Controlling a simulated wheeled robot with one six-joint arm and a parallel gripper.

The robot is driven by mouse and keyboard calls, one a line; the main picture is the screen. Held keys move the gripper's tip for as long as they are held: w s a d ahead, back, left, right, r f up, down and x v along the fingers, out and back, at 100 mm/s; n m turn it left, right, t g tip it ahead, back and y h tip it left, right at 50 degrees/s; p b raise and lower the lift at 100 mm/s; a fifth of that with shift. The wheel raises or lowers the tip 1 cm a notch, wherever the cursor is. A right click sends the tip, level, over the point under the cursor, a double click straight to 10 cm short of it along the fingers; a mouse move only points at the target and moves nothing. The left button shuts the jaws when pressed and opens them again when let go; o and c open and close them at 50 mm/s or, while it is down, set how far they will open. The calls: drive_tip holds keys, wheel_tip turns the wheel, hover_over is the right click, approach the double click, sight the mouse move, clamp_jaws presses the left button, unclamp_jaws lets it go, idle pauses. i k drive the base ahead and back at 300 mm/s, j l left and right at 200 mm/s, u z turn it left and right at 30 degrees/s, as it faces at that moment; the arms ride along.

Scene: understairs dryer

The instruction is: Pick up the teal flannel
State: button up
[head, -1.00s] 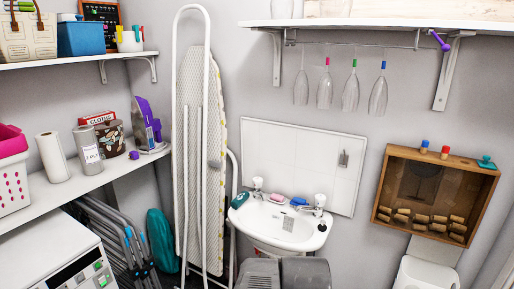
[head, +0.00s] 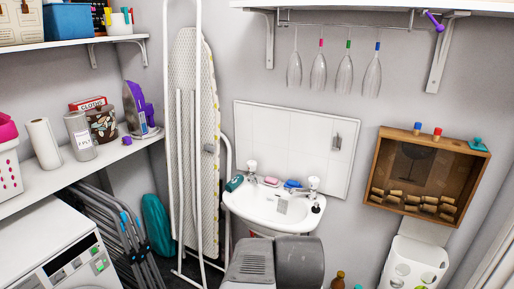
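No piece in view is clearly a flannel. A small teal item (head: 234,183) lies on the left rim of the white sink (head: 268,213); it is too small to tell if it is cloth. Another small teal piece (head: 478,144) sits on top of the wooden box at the right. A large rounded teal object (head: 157,225) stands low beside the ironing board.
A pink bar (head: 271,182) and a blue one (head: 292,184) lie by the taps. Two grey shapes (head: 296,262) stand before the sink. The ironing board (head: 195,140) is left of it. A wooden box with corks (head: 378,194) hangs right. A white shelf (head: 60,184) runs left.

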sight(236, 182)
drive_tip(key=i+j+u, duration=0.2)
drive_tip(key=i, duration=0.25)
drive_tip(key=i+j+u, duration=0.25)
drive_tip(key=i, duration=0.2)
drive_tip(key=i+j+u, duration=0.2)
drive_tip(key=i, duration=0.25)
drive_tip(key=k+l, duration=0.05)
drive_tip(key=l, duration=0.05)
